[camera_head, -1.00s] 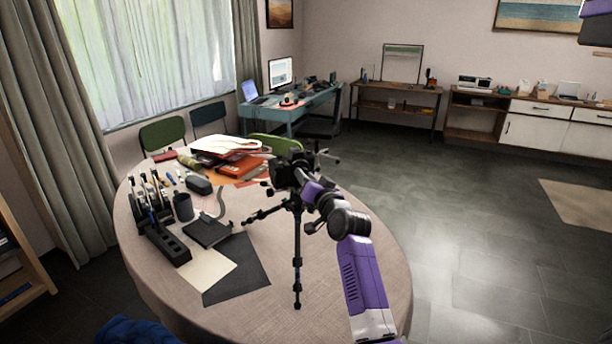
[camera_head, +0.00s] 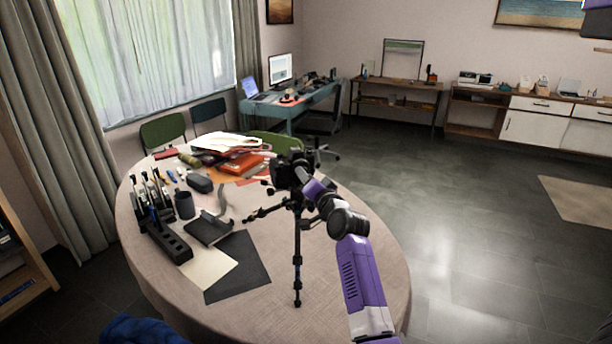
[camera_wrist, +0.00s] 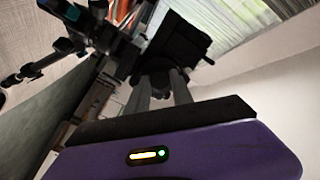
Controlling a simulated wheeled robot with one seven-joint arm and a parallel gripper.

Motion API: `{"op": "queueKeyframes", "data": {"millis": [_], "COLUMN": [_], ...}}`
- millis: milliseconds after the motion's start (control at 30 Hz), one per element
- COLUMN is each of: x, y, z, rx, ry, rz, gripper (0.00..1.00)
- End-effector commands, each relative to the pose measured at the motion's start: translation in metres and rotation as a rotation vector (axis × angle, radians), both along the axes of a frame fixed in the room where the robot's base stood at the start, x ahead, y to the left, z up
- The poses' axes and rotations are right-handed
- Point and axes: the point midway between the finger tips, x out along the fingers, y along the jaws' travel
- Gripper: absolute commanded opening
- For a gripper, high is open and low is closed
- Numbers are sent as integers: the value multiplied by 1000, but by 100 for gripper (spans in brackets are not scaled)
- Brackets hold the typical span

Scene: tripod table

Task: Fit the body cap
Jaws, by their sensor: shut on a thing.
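A black camera (camera_head: 290,171) stands on top of a black tripod (camera_head: 297,262) on the round table. The camera also shows in the wrist view (camera_wrist: 183,38), dark and close beyond my fingers. My gripper (camera_head: 305,186) is right at the camera's near right side, partly hidden by my purple arm. In the wrist view my two grey fingers (camera_wrist: 160,88) are shut on a small dark thing (camera_wrist: 153,65), which looks like the body cap. Its outline merges with the dark camera, so I cannot tell whether it touches the mount.
The round table (camera_head: 345,277) has a dark mat (camera_head: 238,270), a black notebook (camera_head: 208,230), a cup (camera_head: 184,205), a pen organizer (camera_head: 165,237) and a pile of papers and books (camera_head: 232,150). A green chair (camera_head: 163,132) stands behind.

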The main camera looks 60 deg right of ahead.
Motion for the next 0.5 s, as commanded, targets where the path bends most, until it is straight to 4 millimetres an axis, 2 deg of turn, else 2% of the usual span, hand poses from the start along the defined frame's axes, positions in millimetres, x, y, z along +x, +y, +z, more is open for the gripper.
{"op": "queueKeyframes", "data": {"millis": [300,333,433,500], "x": [1,1,1,1], "y": [1,1,1,1], "z": [1,0,0,0], "rx": [35,38,36,35], "ry": [-26,-28,-28,-27], "rz": [3,3,2,2], "gripper": [0,31,51,53]}}
